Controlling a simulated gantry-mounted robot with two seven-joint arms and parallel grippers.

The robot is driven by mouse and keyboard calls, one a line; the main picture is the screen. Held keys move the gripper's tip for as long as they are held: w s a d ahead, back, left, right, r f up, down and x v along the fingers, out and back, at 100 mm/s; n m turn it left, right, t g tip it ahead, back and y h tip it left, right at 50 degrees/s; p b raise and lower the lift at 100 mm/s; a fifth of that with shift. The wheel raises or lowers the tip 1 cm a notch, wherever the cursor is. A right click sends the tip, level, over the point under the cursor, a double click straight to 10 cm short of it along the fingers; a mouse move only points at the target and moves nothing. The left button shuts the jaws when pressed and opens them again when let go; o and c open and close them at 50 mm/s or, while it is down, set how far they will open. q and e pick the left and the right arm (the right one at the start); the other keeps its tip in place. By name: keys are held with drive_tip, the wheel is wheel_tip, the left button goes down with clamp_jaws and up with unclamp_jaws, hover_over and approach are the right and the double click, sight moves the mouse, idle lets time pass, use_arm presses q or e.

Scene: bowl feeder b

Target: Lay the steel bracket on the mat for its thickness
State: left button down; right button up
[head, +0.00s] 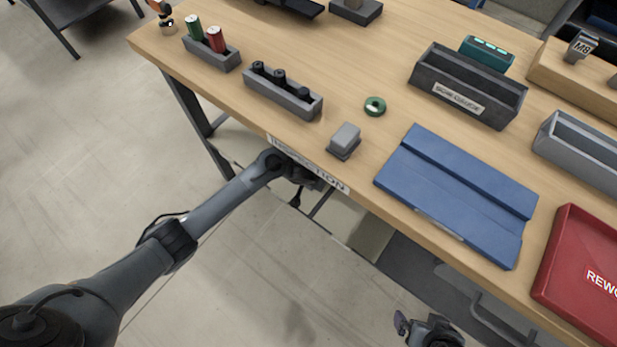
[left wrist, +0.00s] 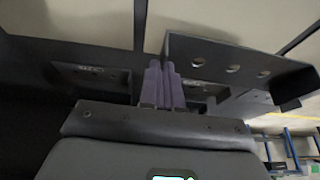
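The blue mat (head: 455,200), a folded-looking slab with a raised back strip, lies at the bench's front edge in the head view. I cannot make out a steel bracket for certain. My left gripper (head: 297,197) is at the bench's front edge, beside the label and left of the mat, partly hidden in shadow. In the left wrist view its purple fingers (left wrist: 161,66) are together, with nothing visible between them. My right gripper (head: 402,324) shows only partly at the bottom edge, off the bench; its opening is unclear.
A grey block (head: 345,137) and green ring (head: 375,106) lie left of the mat. A red rework tray (head: 573,250) is at right. A dark gauge bin (head: 466,88) stands behind the mat. A dark holed bar (left wrist: 235,68) is close beyond the left fingers.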

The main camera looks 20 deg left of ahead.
use_arm(q)
wheel_tip(320, 180, down, 3)
drive_tip(key=shift+r+b, duration=0.2)
drive_tip(key=shift+b, duration=0.45)
drive_tip(key=shift+f, duration=0.4)
wheel_tip(320, 180, down, 3)
drive_tip(key=b, duration=0.2)
drive_tip(key=shift+f+b, duration=0.15)
drive_tip(key=shift+b, duration=0.2)
use_arm(e)
drive_tip(key=f, duration=0.5)
drive_tip(key=shift+s+d, duration=0.1)
drive_tip(key=shift+s, duration=0.3)
drive_tip(key=shift+w, duration=0.1)
